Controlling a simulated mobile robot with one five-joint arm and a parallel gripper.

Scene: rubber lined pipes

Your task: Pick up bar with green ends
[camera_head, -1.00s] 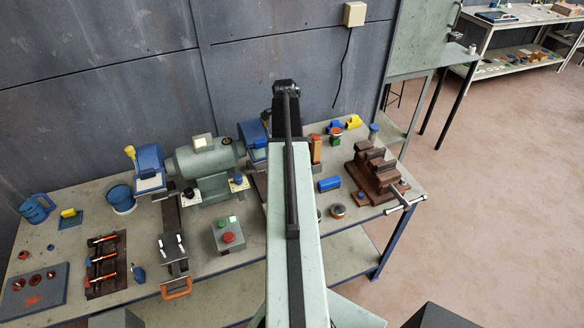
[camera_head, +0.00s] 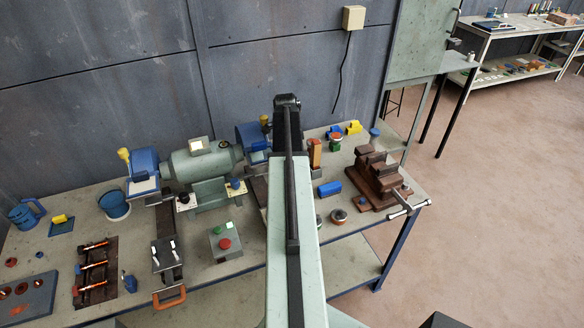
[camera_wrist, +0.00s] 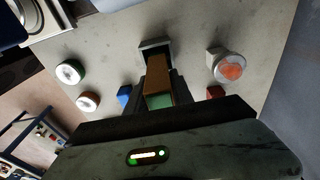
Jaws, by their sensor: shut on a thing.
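The bar with green ends (camera_wrist: 158,79) shows in the wrist view as an orange-brown bar with a green near end. My gripper (camera_wrist: 156,58) is shut on it, with the bar between the fingers. In the head view my arm hides the gripper. An upright orange-brown block (camera_head: 315,153) shows just right of the arm there; I cannot tell if it is the same bar. The bar's far end is partly hidden in the wrist view.
The workbench (camera_head: 262,228) carries a grinder (camera_head: 200,163) left of my arm. A brown vise (camera_head: 378,182) and a blue cylinder (camera_head: 329,188) stand to the right. Round white-rimmed pieces (camera_wrist: 68,72) lie near the gripper. The floor (camera_head: 480,200) at right is clear.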

